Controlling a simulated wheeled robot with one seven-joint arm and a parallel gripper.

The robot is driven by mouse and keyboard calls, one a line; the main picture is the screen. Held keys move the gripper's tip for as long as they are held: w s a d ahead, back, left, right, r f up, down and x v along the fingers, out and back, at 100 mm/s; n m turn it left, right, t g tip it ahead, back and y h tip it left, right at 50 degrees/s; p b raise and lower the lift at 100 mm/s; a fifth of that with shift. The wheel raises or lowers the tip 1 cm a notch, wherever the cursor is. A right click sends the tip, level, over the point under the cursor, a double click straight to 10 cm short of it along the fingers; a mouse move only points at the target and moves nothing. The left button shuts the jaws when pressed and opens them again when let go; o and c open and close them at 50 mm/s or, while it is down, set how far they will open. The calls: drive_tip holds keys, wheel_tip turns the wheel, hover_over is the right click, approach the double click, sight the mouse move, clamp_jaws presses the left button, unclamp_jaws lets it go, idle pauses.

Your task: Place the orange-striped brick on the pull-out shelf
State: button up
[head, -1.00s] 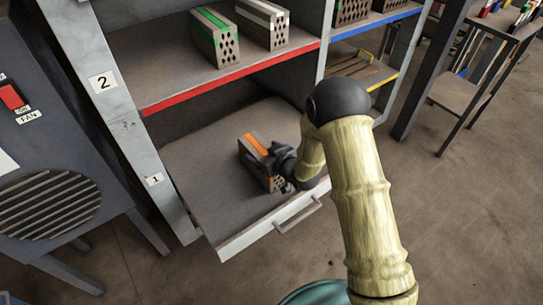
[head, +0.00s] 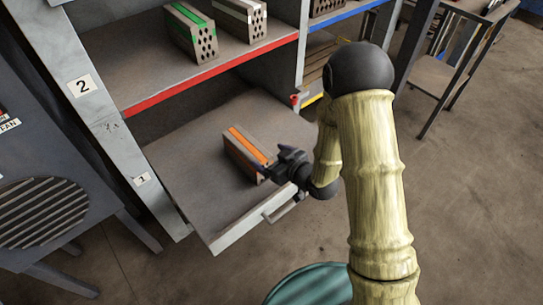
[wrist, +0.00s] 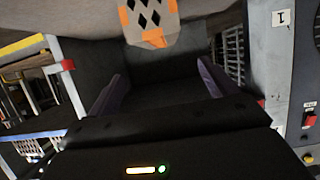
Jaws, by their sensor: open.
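The orange-striped brick (head: 247,152) stands on the pull-out shelf (head: 188,180), which is slid out at the bottom of the rack. My gripper (head: 268,170) is at the brick's front end, just right of it; its jaws are open. In the wrist view, the brick's end with diamond holes and orange marks (wrist: 150,20) shows at the top, beyond the two purple-grey fingers (wrist: 158,85). Nothing sits between the fingers. In the head view, the gripper hides the brick's lower front corner.
A red-edged shelf (head: 215,75) above holds a green-striped brick (head: 190,32) and a white-striped brick (head: 240,18). The drawer handle (head: 284,208) is below my gripper. A grey cabinet with a round grille (head: 45,205) stands at left. Open floor lies at right.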

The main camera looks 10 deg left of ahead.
idle(0.6)
drive_tip(key=d+r+m+g+h, duration=0.1)
drive_tip(key=d+r+m+h, duration=0.1)
drive_tip(key=d+h, duration=0.35)
drive_tip(key=d+r+m+h, duration=0.2)
drive_tip(key=d+r, duration=0.1)
drive_tip(key=d, duration=0.6)
drive_tip(key=s+d+r+m+g+h, duration=0.1)
drive_tip(key=s+d+r+m+g, duration=0.1)
drive_tip(key=s, duration=0.5)
drive_tip(key=s+d+r+m+g+h, duration=0.2)
drive_tip(key=s+d+r+m+g, duration=0.1)
drive_tip(key=s+d, duration=0.4)
drive_tip(key=shift+s+d+r+m, duration=0.15)
drive_tip(key=shift+s+r+m, duration=0.1)
drive_tip(key=shift+m, duration=0.25)
